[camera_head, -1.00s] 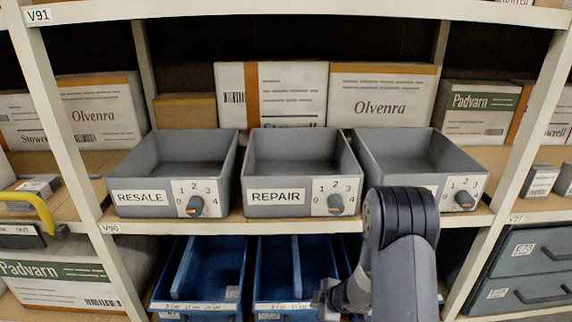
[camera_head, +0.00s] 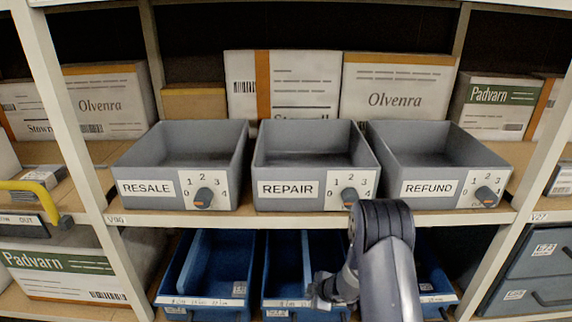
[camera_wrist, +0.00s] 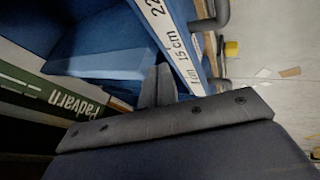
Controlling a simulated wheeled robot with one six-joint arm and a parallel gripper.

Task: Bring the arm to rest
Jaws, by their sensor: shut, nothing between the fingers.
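My arm rises at the lower right of centre in the head view, its dark rounded joint in front of the shelf edge, below the REPAIR and REFUND bins. My gripper (camera_head: 318,290) is low in front of the middle blue bin (camera_head: 290,304). In the wrist view my gripper (camera_wrist: 156,84) shows its two dark fingers together, with nothing between them. They are close to a blue bin with a white size label (camera_wrist: 165,30); I cannot tell whether they touch it.
Grey bins marked RESALE (camera_head: 146,189), REPAIR (camera_head: 288,190) and REFUND (camera_head: 428,188), each with a dial, stand empty on the shelf above. White uprights (camera_head: 78,140) flank the bay. A Padvarn carton (camera_head: 62,270) lies lower left. Grey drawers (camera_head: 530,255) stand right.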

